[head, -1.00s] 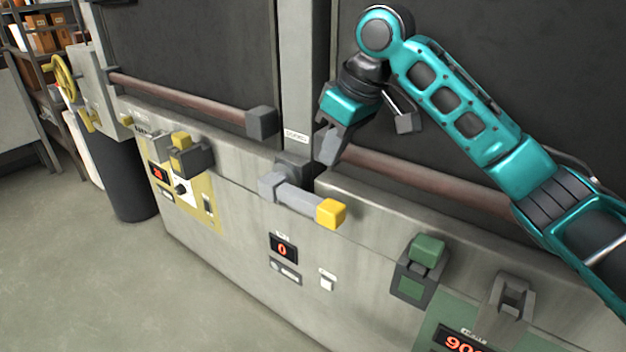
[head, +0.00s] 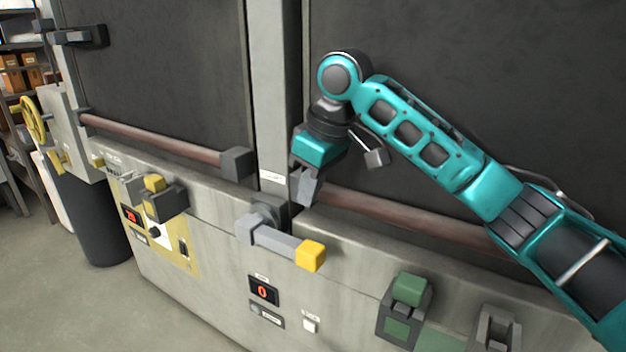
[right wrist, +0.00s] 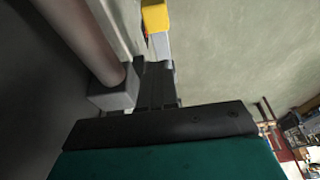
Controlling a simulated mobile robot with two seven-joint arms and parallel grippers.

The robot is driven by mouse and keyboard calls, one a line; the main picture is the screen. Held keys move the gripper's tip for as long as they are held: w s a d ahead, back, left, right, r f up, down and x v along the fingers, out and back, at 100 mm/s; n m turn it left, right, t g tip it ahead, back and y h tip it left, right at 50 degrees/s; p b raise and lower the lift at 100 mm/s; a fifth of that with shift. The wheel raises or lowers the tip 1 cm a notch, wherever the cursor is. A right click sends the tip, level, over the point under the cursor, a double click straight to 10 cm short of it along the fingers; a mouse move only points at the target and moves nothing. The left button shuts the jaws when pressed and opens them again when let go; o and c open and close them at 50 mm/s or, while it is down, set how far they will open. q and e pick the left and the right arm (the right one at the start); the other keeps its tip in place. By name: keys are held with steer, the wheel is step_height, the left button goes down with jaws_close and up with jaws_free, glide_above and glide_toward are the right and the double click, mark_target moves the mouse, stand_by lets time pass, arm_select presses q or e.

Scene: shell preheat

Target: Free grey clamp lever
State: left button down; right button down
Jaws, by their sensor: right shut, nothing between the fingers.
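The grey clamp lever (head: 275,238) with its yellow end block (head: 311,256) sticks out from the front of the machine, below the post between the two dark panels. It lies slanted down to the right from its dark pivot. My right gripper (head: 306,190) is shut and empty, pointing down just above and behind the lever, near the bar. I see a gap between fingers and lever in the head view. In the right wrist view the shut fingers (right wrist: 155,88) point toward the lever's yellow end (right wrist: 155,16); contact there cannot be told. My left gripper is out of view.
A reddish bar (head: 400,215) runs behind my right gripper; another bar (head: 150,135) ends in a grey block (head: 237,163). A yellow-topped latch (head: 160,197) and a green-topped latch (head: 405,308) flank the lever. Open floor (head: 70,305) lies at the left.

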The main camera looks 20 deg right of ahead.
mark_target(298, 244)
steer(key=x, duration=0.8)
steer(key=shift+s+d, duration=0.25)
steer(key=shift+s, duration=0.05)
steer(key=shift+f, duration=0.75)
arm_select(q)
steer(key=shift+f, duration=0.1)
arm_select(e)
steer(key=shift+w+f, duration=0.1)
